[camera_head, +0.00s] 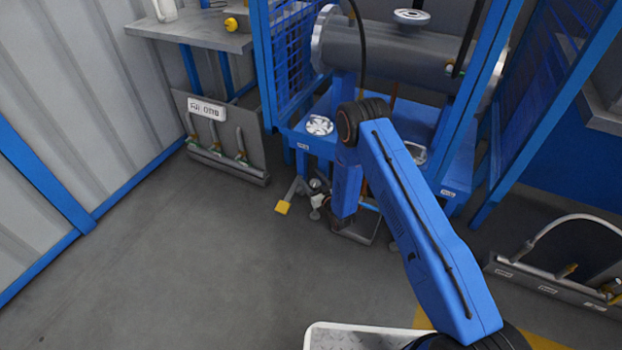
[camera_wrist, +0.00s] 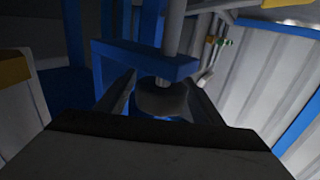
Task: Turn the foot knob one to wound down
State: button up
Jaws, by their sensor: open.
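In the wrist view a dark grey round knob (camera_wrist: 162,100) sits on an upright grey rod (camera_wrist: 173,30), below a blue bracket (camera_wrist: 145,62). I take it for the foot knob. My gripper (camera_wrist: 160,84) is open, with one finger on each side of the knob. I cannot tell whether either finger touches it. In the head view my blue arm reaches down to the foot of the blue stand (camera_head: 455,165); the gripper end is low by the floor and mostly hidden. No mark shows how far the knob is wound.
A grey panel with pipes (camera_head: 220,140) stands left, another (camera_head: 560,265) right. The floor at left is clear.

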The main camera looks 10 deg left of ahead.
jog(key=c, duration=1)
jog(key=shift+c, duration=0.2)
